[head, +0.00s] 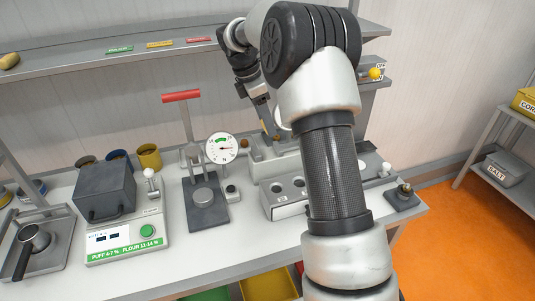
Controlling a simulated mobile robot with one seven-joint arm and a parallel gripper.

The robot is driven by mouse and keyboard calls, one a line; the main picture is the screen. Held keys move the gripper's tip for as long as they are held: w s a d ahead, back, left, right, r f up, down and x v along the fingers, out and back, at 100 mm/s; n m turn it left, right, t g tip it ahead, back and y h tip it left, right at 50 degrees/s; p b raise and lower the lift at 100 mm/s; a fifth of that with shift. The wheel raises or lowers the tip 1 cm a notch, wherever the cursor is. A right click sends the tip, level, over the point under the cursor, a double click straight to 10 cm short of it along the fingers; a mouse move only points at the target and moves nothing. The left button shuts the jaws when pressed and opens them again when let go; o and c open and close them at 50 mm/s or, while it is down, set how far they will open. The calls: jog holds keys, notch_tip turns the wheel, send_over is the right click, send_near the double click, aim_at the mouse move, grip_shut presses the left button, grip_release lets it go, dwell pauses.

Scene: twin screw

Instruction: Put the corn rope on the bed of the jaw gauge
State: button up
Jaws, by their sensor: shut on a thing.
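My gripper (264,118) hangs from my arm at the middle of the head view, above the bench. It is shut on a small tan piece, the corn rope, of which only a sliver shows between the fingers. Below it is a grey block-shaped fixture (258,168) with raised walls, which may be the jaw gauge. A pale round face, perhaps a dial, is partly hidden behind my arm there. The gripper is above this fixture; I cannot tell whether the rope touches it. My arm hides the fixture's right part.
A press with a dial (220,148) and red handle (181,96) stands left of the fixture. Further left are a dark box (104,190) on a scale (128,238), and several cups. A grey block with round holes (287,202) stands in front. A shelf (120,48) runs behind.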

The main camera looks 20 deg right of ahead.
aim_at(269, 153)
jog(key=shift+w+d, duration=0.15)
jog(key=shift+w, duration=0.1)
notch_tip(269, 153, down, 10)
jog(key=shift+w+r, duration=0.1)
jog(key=shift+r, duration=0.1)
jog(key=shift+f, duration=0.1)
jog(key=o, duration=0.7)
jog(key=shift+o, duration=0.2)
